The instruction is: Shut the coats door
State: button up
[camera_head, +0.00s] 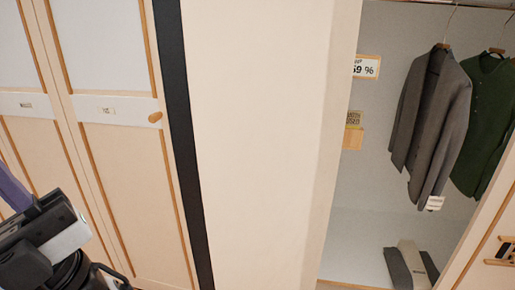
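An open wardrobe bay (365,225) on the right holds a grey jacket (430,125) and a green coat (487,120) on hangers. A cream panel with a wood edge (492,245) cuts across the lower right corner in front of the bay. It looks like the open coats door, with a small brown fitting (503,250) on it; most of it is out of the picture. My gripper (55,245), dark with a light grey block, is at the lower left, far from that panel. Its fingers cannot be made out, and nothing held is visible.
Shut panelled doors (105,120) with labels and a round wooden knob (155,117) stand on the left. A black upright strip (182,140) and a wide plain cream panel (265,140) fill the middle. Grey and beige items (412,265) lie low in the bay.

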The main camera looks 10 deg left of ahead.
aim_at(256, 92)
jog(key=i+j, duration=0.15)
jog(key=j, duration=0.25)
jog(key=i+j, duration=0.1)
jog(key=j, duration=0.3)
jog(key=i+j, duration=0.15)
jog(key=j, duration=0.25)
jog(key=i+j, duration=0.15)
jog(key=j, duration=0.25)
jog(key=i+j, duration=0.1)
jog(key=j, duration=0.3)
jog(key=i+j+z, duration=0.1)
jog(key=j+z, duration=0.45)
jog(key=z, duration=0.95)
jog(key=k+j, duration=0.15)
jog(key=j, duration=0.2)
jog(key=k+j+u, duration=0.1)
jog(key=j, duration=0.3)
jog(key=k+j, duration=0.15)
jog(key=j, duration=0.2)
jog(key=k+j, duration=0.15)
jog(key=j, duration=0.25)
jog(key=l+u, duration=0.05)
